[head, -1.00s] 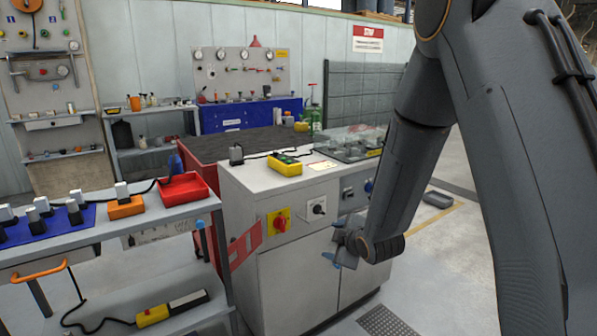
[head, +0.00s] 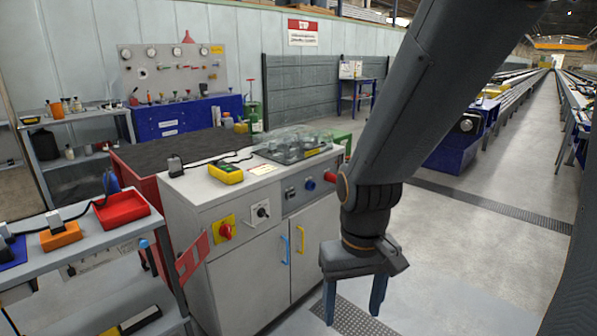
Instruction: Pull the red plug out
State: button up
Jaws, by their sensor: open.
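A red plug-like piece (head: 331,176) sticks out at the right end of the grey cabinet's upper front, just left of my arm. My arm may hide part of it, and I cannot make out its socket. My gripper (head: 354,304) hangs in front of the cabinet's right side, below and to the right of the red piece. Its two blue-grey fingers point down, spread apart and empty. It is clear of the red piece.
The grey cabinet (head: 225,285) carries a red rotary switch (head: 226,231), a black knob (head: 262,213), and a blue button (head: 310,185). A yellow meter (head: 226,173) lies on top. Open floor (head: 480,270) lies right.

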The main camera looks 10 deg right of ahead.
aim_at(331, 178)
jog(key=u, duration=0.05)
jog(key=k, duration=0.55)
jog(key=z, duration=0.9)
jog(key=i, duration=1.5)
jog(key=u, duration=0.4)
jog(key=i, duration=0.65)
jog(key=u, duration=0.4)
